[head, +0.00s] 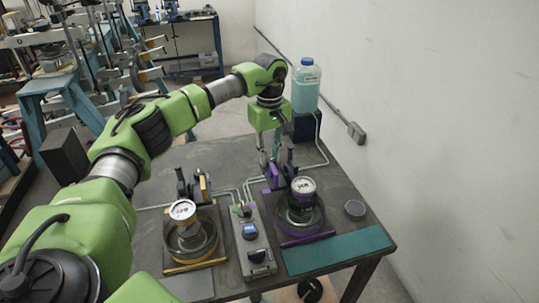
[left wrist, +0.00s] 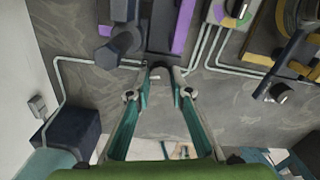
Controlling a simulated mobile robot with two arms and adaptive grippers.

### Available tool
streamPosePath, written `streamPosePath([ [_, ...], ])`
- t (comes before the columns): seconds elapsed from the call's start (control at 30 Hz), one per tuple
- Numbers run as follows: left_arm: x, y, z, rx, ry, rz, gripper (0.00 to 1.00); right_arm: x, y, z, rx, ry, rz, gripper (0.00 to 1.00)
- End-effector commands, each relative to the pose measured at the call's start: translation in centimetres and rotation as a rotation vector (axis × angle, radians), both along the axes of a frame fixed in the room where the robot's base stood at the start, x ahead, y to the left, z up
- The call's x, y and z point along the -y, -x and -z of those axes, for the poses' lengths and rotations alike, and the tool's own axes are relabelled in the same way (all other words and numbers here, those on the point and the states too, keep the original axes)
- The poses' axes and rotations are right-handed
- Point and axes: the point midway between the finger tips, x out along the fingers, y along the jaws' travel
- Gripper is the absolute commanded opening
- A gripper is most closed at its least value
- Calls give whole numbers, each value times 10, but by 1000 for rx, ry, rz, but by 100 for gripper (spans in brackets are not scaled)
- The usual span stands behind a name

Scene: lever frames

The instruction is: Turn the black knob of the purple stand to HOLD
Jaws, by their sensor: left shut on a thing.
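The purple stand (head: 308,239) is on the table right of centre, with a round white-faced gauge (head: 303,185) and a clear bowl. Its purple upright plate also shows in the left wrist view (left wrist: 182,28). My left gripper (head: 276,162) reaches down behind the stand. In the left wrist view its fingertips (left wrist: 162,74) are closed around a small dark knob (left wrist: 161,84) at the end of a dark bar. A pale mark shows on the knob. In the head view my fingers hide the knob. No HOLD lettering is readable.
A yellow stand (head: 184,269) with a gauge is at left, and a grey control box (head: 252,245) stands between the stands. A blue bottle (head: 305,88) is on a dark block (head: 305,126) behind. A teal mat (head: 342,250) and a dark round lid (head: 355,209) are at right. Tubes run across the table.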

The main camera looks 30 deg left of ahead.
Motion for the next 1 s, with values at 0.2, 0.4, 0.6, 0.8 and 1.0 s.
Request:
streamPosePath([
  [0.2, 1, -1, -1, 2, 2, 0, 0, -1, 0, 0, 0, -1, 0, 26],
  [0.4, 1, 0, -1, 2, 1, -1, 27, -1, 0, 0, 0, -1, 1, 26],
  [0.6, 0, 0, -2, 2, 1, -1, 27, 0, 0, 0, 1, 0, 0, 26],
  [0.8, 0, -1, -26, 5, 0, -1, 27, 0, 0, 0, 0, 0, 0, 26],
  [1.0, 1, -1, -70, 6, 2, -1, 27, 0, 0, 0, 0, 0, 0, 26],
])
